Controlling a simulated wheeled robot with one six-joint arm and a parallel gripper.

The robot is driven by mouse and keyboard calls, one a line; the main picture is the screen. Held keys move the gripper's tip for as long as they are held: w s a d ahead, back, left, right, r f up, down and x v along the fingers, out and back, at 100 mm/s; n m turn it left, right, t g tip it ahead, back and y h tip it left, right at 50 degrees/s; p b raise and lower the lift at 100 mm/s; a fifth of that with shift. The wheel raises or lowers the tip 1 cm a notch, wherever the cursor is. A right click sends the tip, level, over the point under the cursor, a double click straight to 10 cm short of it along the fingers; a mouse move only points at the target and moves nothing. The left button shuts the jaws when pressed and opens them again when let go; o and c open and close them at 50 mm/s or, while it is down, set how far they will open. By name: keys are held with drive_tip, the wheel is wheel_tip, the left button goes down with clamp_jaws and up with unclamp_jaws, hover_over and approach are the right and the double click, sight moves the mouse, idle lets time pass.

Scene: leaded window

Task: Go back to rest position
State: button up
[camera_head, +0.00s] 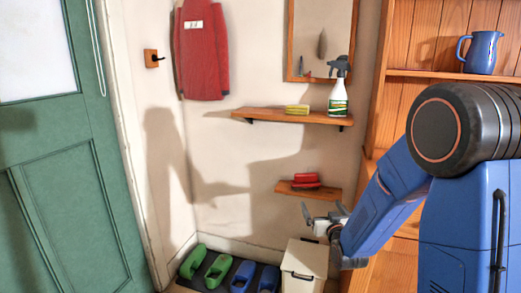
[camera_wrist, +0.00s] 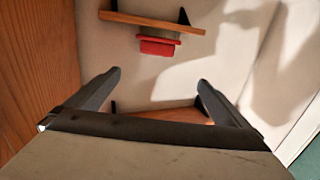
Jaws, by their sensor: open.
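My gripper (camera_head: 322,213) is at the lower right in the head view, at the end of my blue arm, in front of the wall and above a white lidded bin (camera_head: 303,262). In the wrist view, my gripper (camera_wrist: 159,78) has its two dark fingers spread wide, with nothing between them. The wrist view looks upside down. It shows the small lower shelf (camera_wrist: 140,20) with a red item (camera_wrist: 157,47) on it, past the fingertips. The red item also shows in the head view (camera_head: 306,180).
A wall shelf (camera_head: 270,116) holds a spray bottle (camera_head: 339,97) and a yellow sponge (camera_head: 297,109). A wooden cabinet (camera_head: 405,40) with a blue jug (camera_head: 482,53) stands at right. A green door (camera_head: 75,190) is at left. Clogs (camera_head: 218,270) sit on a dark floor mat.

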drive_tip(key=s+d+r+g, duration=0.2)
drive_tip(key=s+g, duration=0.2)
drive_tip(key=s, duration=1)
drive_tip(key=s+d+r+g, duration=0.2)
drive_tip(key=s+g, duration=0.2)
drive_tip(key=s, duration=1.1)
drive_tip(key=s+d+r+g+h, duration=0.1)
drive_tip(key=s+g, duration=0.3)
drive_tip(key=s, duration=1.1)
drive_tip(key=shift+s+d+r+m+g, duration=0.15)
drive_tip(key=shift+d+r+m+g, duration=0.25)
drive_tip(key=shift+r, duration=0.05)
